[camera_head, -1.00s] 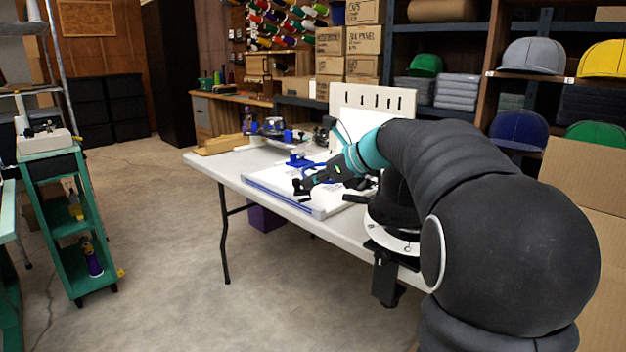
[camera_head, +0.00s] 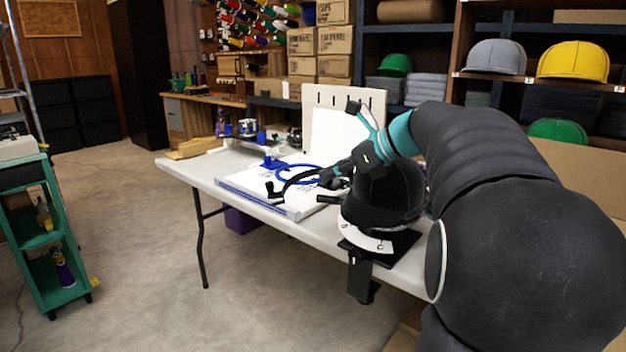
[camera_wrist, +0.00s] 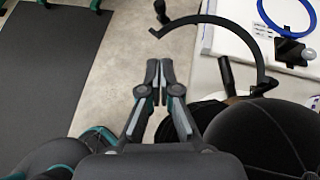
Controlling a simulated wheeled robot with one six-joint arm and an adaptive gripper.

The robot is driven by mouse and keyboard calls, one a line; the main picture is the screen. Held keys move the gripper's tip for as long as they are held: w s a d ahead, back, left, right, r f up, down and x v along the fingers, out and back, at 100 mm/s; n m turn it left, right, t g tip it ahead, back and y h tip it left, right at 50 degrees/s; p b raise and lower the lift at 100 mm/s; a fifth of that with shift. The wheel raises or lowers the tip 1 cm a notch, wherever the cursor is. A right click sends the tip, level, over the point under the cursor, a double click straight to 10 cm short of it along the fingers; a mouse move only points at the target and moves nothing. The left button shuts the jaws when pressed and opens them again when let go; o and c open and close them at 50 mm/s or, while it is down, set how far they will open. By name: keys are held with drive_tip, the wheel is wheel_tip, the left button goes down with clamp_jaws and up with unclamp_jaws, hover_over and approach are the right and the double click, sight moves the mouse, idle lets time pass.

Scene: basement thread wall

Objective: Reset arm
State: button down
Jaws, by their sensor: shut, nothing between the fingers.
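My gripper (camera_head: 328,178) is over the front part of the white table (camera_head: 205,176), beside a black cap (camera_head: 384,196) on a stand. In the wrist view my gripper (camera_wrist: 159,72) has its fingers together and empty, pointing up the picture. The cap also shows in the wrist view (camera_wrist: 262,132), at the lower right, close to the fingers. A black curved bar (camera_wrist: 262,58) with knobbed ends arcs just beyond and to the right of the fingertips. I cannot tell whether anything touches the gripper.
A blue hoop (camera_head: 322,167) lies on a white board (camera_head: 270,196) on the table. A blue clamp (camera_head: 270,163) is near it. A green cart (camera_head: 70,282) stands at left. Shelves with caps (camera_head: 497,57) are behind. Open concrete floor (camera_head: 130,215) lies between cart and table.

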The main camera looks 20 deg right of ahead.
drive_tip(key=shift+v, duration=0.9)
drive_tip(key=s+a+f+n+g+h, duration=0.35)
drive_tip(key=s+a+f+n, duration=0.65)
drive_tip(key=s+a+n, duration=0.35)
drive_tip(key=s+f+n+h, duration=0.4)
drive_tip(key=s+f+n, duration=0.6)
drive_tip(key=s+n, duration=0.3)
drive_tip(key=shift+d+n+t, duration=0.35)
